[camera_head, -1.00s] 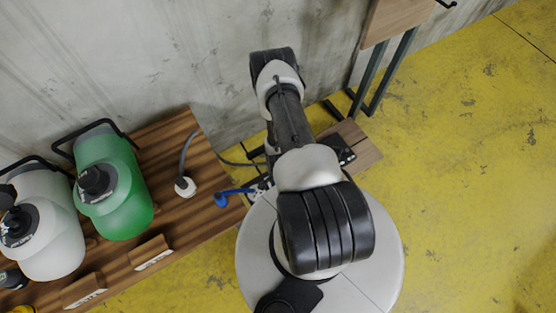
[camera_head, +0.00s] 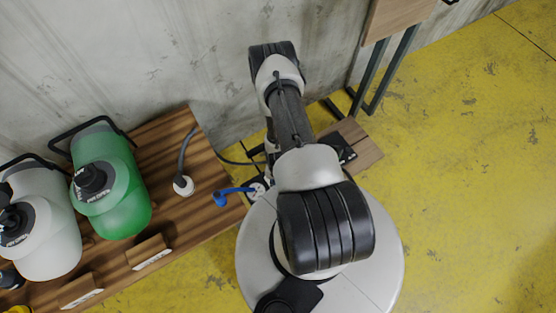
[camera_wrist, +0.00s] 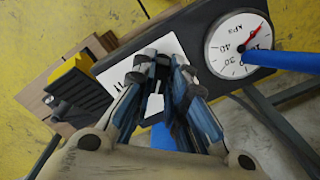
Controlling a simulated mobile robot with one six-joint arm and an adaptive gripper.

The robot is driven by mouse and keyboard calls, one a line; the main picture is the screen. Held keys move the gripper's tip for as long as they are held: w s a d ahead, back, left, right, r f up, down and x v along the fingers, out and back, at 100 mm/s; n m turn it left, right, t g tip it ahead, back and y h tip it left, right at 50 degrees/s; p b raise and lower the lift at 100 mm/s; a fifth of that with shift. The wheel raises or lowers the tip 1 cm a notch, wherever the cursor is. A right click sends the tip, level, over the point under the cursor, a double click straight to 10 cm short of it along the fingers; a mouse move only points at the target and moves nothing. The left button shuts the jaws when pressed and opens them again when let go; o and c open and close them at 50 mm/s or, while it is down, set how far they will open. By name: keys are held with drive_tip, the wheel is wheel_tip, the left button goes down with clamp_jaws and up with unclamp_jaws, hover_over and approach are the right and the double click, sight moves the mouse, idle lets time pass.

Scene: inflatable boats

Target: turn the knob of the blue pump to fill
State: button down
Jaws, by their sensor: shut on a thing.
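My gripper (camera_wrist: 158,82) is shut on a knob with a white pointer (camera_wrist: 155,104) in the wrist view. The fingers hide most of the knob. It sits over a white plate (camera_wrist: 112,76) with dark marks, which I cannot read, on the pump's dark body (camera_wrist: 185,32). A round gauge (camera_wrist: 225,50) marked in kPa, with a red needle, is at the upper right. A blue hose (camera_wrist: 285,60) runs beside it, and another blue part lies below the fingers. In the head view, the blue hose (camera_head: 230,192) shows left of my arm, which hides the gripper and knob.
A wooden bench (camera_head: 215,185) at the left holds a green canister (camera_head: 118,195), a white canister (camera_head: 55,235) and a plug-like white piece (camera_head: 183,186). A yellow and black object (camera_wrist: 78,85) lies left of the pump. Yellow floor at the right is clear.

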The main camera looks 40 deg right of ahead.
drive_tip(key=n, duration=0.4)
drive_tip(key=shift+n+b, duration=0.3)
drive_tip(key=shift+n, duration=2)
drive_tip(key=c, duration=1.6)
unclamp_jaws()
wheel_tip(320, 180, up, 12)
